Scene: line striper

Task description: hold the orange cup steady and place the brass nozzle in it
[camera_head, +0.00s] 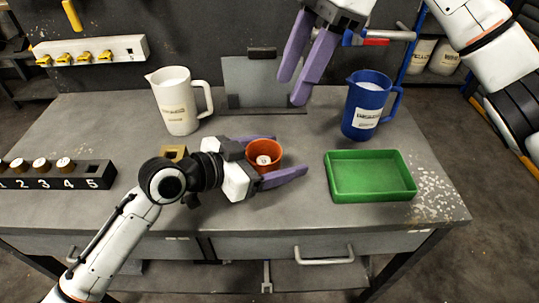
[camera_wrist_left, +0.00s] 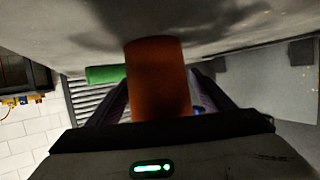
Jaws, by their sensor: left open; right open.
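The orange cup (camera_head: 276,148) stands upright on the bench, and it also shows large in the left wrist view (camera_wrist_left: 158,80). My left gripper (camera_head: 289,155) is open, with its purple fingers on either side of the cup. A small pale round-topped piece (camera_head: 263,160) sits inside the cup; it resembles the tops in the numbered rack, but I cannot tell whether it is the brass nozzle. My right gripper (camera_head: 292,89) is open and empty, high above the back of the bench. A brass-coloured block (camera_head: 174,151) is partly hidden behind my left wrist.
A black numbered rack (camera_head: 91,182) at the left holds several round-topped pieces; slot 5 is empty. A white jug (camera_head: 178,108) and a blue jug (camera_head: 363,112) stand at the back. A green tray (camera_head: 372,196) lies empty at right. The bench's front strip is clear.

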